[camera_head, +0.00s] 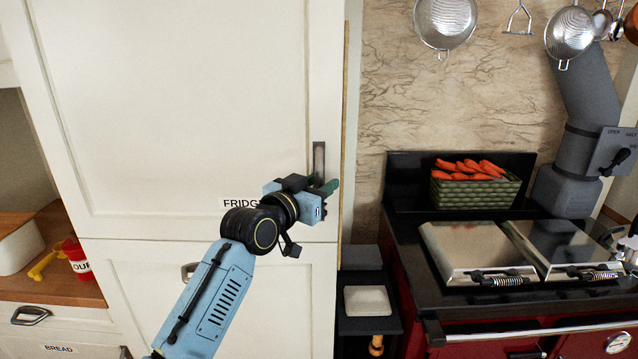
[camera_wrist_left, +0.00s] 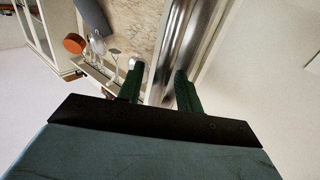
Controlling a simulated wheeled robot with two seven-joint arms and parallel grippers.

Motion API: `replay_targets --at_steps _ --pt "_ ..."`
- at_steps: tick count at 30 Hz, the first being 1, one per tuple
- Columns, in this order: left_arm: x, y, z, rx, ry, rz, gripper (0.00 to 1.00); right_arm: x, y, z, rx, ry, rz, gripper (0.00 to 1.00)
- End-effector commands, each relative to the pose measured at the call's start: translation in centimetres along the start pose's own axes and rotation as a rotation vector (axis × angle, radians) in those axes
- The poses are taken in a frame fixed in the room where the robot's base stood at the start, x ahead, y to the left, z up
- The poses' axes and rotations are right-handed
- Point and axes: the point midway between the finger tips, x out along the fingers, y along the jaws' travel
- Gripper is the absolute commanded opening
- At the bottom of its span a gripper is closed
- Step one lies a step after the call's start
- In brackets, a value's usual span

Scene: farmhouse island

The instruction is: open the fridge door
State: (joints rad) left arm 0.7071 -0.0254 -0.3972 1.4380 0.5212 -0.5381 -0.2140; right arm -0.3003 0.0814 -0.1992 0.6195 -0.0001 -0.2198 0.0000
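The fridge door (camera_head: 180,110) is a tall cream panel with a "FRIDGE" label. It looks closed, flush with its frame. Its upright metal handle (camera_head: 319,158) is near the door's right edge. My left gripper (camera_head: 326,186) is at the handle's lower part. In the left wrist view, my left gripper's green fingers (camera_wrist_left: 159,78) stand apart, with the metal handle (camera_wrist_left: 173,48) running up between and beyond them. A gap shows by the left finger; whether the right finger touches the handle I cannot tell. My right gripper is out of view.
A lower cream door (camera_head: 285,290) lies under the fridge door. The black and red stove (camera_head: 405,235) stands at right, with a basket of carrots (camera_head: 475,190) on it. Strainers (camera_head: 445,20) hang above. A wooden counter (camera_head: 55,270) is at left.

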Motion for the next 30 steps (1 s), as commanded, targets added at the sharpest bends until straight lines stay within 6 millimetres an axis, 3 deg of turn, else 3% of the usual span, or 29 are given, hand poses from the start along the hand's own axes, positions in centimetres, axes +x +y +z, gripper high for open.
replay_targets --at_steps 8,16,30 --pt "0.08 0.01 0.01 0.000 0.000 0.000 0.34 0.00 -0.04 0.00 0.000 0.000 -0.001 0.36" --pt "0.06 0.01 0.01 0.000 0.000 0.000 0.00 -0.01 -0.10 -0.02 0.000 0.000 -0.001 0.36" --pt "-0.23 0.94 0.12 0.001 0.001 0.028 0.00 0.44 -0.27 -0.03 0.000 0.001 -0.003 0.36"
